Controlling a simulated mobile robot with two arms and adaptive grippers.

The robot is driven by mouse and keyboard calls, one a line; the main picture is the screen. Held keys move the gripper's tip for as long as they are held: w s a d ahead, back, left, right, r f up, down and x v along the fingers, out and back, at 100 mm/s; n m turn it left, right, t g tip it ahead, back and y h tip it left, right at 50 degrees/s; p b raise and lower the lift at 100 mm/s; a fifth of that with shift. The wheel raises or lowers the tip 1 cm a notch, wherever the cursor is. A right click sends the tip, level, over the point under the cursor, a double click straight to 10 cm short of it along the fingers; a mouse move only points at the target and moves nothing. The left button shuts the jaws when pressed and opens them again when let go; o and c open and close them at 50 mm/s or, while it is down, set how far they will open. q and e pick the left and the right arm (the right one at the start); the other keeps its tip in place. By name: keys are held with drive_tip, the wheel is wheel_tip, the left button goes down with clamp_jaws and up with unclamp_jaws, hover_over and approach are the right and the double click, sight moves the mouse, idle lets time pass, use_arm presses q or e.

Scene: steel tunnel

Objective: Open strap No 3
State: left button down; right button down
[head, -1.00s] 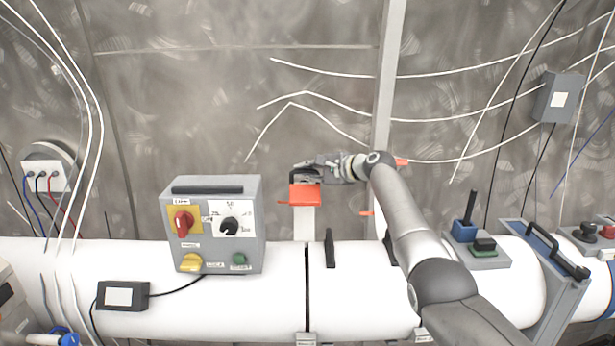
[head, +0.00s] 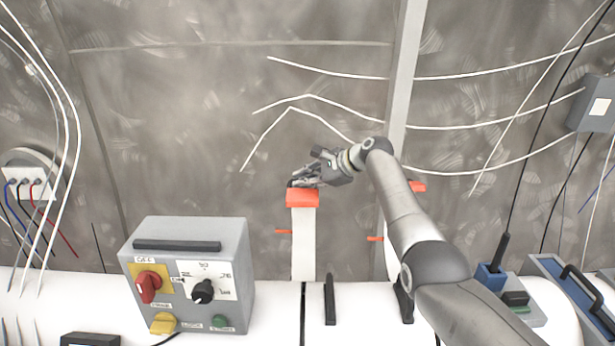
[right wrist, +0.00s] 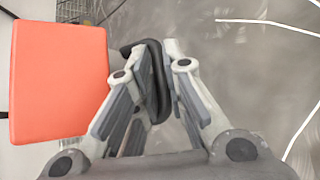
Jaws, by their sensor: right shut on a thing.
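A white strap (head: 304,246) stands upright from the top of the white pipe (head: 275,297) in the head view, with an orange block (head: 302,199) at its top end. A small orange tab (head: 284,231) sticks out to the left of the strap. My right gripper (head: 303,182) is at the top of the orange block. In the right wrist view its fingers (right wrist: 150,100) are shut on a black handle (right wrist: 153,75) beside the orange block (right wrist: 58,80). No strap number is readable. My left gripper is not in view.
A second strap (head: 393,249) with orange parts stands to the right, partly behind my right arm. A grey control box (head: 190,275) sits on the pipe at left. Black bars (head: 330,300) stand in front. A blue-and-black device (head: 505,290) is at right. White cables hang on the wall.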

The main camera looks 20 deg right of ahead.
drive_tip(key=shift+s+r, duration=0.1)
drive_tip(key=c, duration=1.5)
unclamp_jaws()
drive_tip(key=shift+s+d, duration=0.1)
drive_tip(key=v, duration=1.2)
